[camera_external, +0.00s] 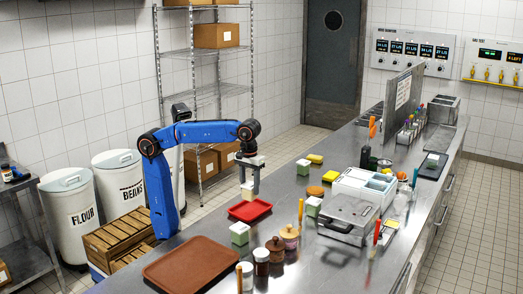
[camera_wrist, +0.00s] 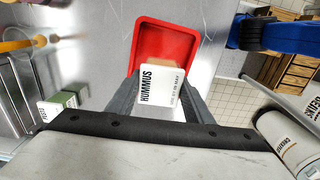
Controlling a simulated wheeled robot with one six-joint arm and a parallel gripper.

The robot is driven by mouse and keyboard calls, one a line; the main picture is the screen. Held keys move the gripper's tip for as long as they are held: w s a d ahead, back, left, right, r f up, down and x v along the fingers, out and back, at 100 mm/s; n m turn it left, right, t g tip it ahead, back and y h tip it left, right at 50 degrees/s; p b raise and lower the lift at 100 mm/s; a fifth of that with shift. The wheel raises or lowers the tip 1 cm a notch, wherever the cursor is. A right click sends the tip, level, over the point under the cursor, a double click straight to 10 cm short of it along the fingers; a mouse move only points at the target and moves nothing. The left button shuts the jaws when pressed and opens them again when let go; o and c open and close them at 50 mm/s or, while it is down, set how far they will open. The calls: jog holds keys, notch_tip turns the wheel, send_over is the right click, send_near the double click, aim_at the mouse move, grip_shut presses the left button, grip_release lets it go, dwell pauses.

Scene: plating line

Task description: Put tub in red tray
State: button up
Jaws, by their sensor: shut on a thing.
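A small pale tub (camera_external: 247,194) is between the fingers of my gripper (camera_external: 249,184), which is shut on it. In the wrist view the tub (camera_wrist: 162,85) has a white face reading HUMMUS, with the dark fingers of my gripper (camera_wrist: 160,97) on both sides. The red tray (camera_external: 262,208) lies on the steel counter just below the held tub. In the wrist view the red tray (camera_wrist: 143,34) shows behind the tub, which hides part of it. The tub appears to be above the tray, apart from its floor; the exact gap is hard to tell.
A green-and-white tub (camera_external: 240,234) stands just in front of the red tray. A large brown tray (camera_external: 174,266) lies at the near left. Jars (camera_external: 275,248), a grill press (camera_external: 347,216) and another green-and-white tub (camera_external: 313,207) stand to the right. Bare counter surrounds the red tray's far side.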

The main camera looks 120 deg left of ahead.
aim_at(250, 198)
jog(key=shift+f, duration=3.1)
jog(key=o, duration=1.3)
jog(key=shift+f, duration=0.1)
notch_tip(250, 198, up, 12)
jog(key=shift+r, duration=0.15)
